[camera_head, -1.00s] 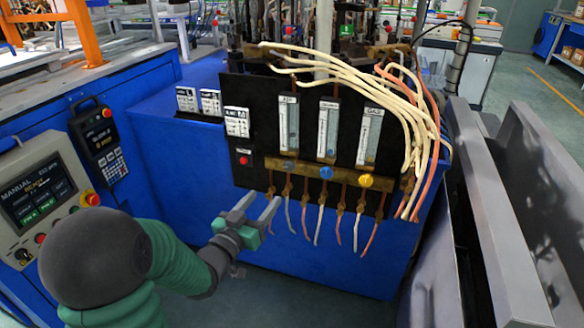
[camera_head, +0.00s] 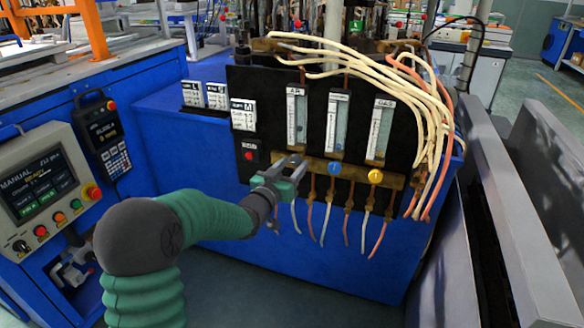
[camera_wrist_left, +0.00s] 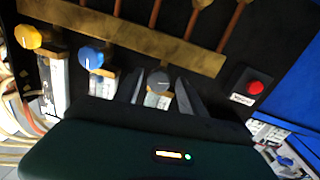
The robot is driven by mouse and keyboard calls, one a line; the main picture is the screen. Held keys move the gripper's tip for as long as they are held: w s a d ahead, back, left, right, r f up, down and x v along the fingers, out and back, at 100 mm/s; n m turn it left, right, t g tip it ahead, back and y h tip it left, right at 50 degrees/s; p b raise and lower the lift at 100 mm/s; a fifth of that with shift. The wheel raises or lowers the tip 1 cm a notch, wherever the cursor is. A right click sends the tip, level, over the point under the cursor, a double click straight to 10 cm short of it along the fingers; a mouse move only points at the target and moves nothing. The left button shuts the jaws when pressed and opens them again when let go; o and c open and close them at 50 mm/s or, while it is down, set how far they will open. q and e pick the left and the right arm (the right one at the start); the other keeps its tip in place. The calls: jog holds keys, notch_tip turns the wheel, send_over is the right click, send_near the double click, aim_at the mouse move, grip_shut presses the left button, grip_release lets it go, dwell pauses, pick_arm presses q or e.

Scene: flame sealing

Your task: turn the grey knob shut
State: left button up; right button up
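The grey knob (camera_wrist_left: 158,80) shows in the wrist view on a brass bar, below one of the flow meters. My left gripper (camera_head: 300,167) is at the panel in the head view, and its fingers also show in the wrist view (camera_wrist_left: 161,92). The two fingers are apart, one on each side of the grey knob, with visible gaps; I cannot tell whether their tips reach past its face. In the head view the gripper largely hides the knob. My right gripper is not in view.
The blue knob (camera_head: 334,168) and yellow knob (camera_head: 375,176) sit on the same brass bar (camera_head: 355,173). A red button (camera_head: 249,155) is on the panel's left. Cream and orange hoses (camera_head: 432,120) hang at the right. A control box (camera_head: 40,190) stands at the left.

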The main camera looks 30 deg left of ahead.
pick_arm(q)
grip_shut()
jog(key=shift+m, duration=0.3)
